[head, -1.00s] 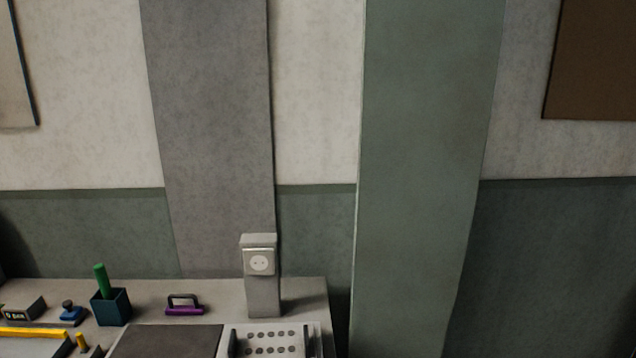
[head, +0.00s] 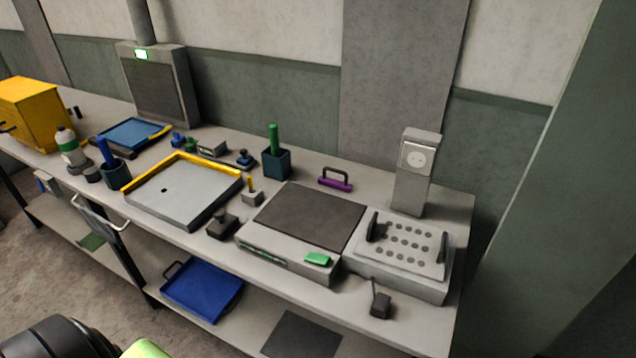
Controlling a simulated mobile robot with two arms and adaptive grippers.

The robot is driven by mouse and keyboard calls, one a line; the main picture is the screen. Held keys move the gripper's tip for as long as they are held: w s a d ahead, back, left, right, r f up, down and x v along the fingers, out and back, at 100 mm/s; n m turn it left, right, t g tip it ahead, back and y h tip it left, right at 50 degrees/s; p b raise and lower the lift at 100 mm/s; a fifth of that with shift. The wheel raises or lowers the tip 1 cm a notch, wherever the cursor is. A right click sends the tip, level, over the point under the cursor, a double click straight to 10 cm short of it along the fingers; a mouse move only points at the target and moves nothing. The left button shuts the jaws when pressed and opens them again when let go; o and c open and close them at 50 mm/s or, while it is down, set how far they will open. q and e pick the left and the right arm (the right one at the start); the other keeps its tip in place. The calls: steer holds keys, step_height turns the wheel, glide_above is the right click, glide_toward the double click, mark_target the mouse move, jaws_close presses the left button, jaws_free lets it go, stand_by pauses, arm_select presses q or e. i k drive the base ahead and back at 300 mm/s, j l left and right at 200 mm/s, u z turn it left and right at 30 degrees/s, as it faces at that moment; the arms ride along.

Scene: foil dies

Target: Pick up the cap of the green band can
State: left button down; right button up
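The green band can (head: 71,154) stands upright on the bench at the left, a pale can with a green band near its top. A pale rounded top (head: 62,130) sits on it; whether this is a separate cap is too small to tell. A small dark round piece (head: 92,175) lies on the bench just in front of the can, to its right. Neither of my grippers can be made out in the head view.
A yellow cabinet (head: 38,112) stands left of the can. A dark holder with a blue-handled tool (head: 115,174) is close on its right, with a blue tray (head: 131,134) behind. A yellow-edged pale tray (head: 182,191) lies further right. A rail (head: 100,210) juts from the bench front.

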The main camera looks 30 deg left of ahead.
mark_target(93, 174)
steer(key=u, duration=2.35)
